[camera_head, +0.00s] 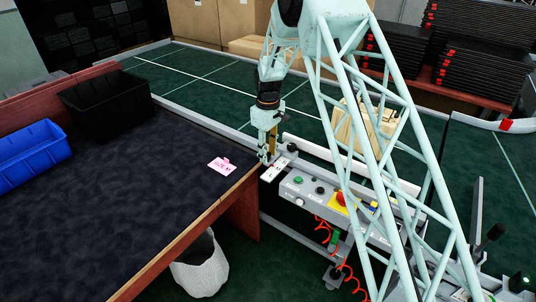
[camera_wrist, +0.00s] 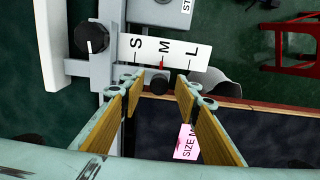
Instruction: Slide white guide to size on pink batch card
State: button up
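The pink card (camera_head: 221,166) lies on the dark table near its right edge. In the wrist view the card (camera_wrist: 187,144) reads "SIZE M", its end partly hidden by a finger. A white scale plate (camera_wrist: 165,50) marked S, M and L shows a small red pointer at M; it also shows in the head view (camera_head: 274,168). In the head view my gripper (camera_head: 266,153) is over the plate. A white bar (camera_wrist: 52,45), possibly the guide, stands left of the plate.
A grey control box (camera_head: 335,203) with buttons is right of the plate. A black bin (camera_head: 107,104) and a blue bin (camera_head: 30,150) stand on the table. A green conveyor (camera_head: 205,80) runs behind. A white waste bin (camera_head: 200,268) is below the table edge.

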notch_tip(320, 180, up, 12)
dwell(0.7)
jog(key=shift+r, duration=0.1)
dwell(0.3)
jog(key=s+d+r+m+t, duration=0.1)
jog(key=s+d+r+m, duration=0.1)
jog(key=s+d+r, duration=0.55)
jog(key=s+d+r+m, duration=0.2)
jog(key=s+r, duration=0.8)
jog(key=r, duration=0.2)
jog(key=s+d+r+m+t, duration=0.1)
jog(key=s+d+r, duration=0.4)
jog(key=s+r, duration=0.45)
jog(key=s+d+m+t, duration=0.1)
jog(key=s+d+m, duration=0.2)
jog(key=s, duration=1.4)
jog(key=s+d+r+m+t, duration=0.1)
jog(key=s+d+m, duration=0.2)
jog(key=s, duration=1.5)
jog(key=shift+s+d+r, duration=0.25)
jog(key=shift+s+d, duration=0.05)
jog(key=shift+d, duration=0.3)
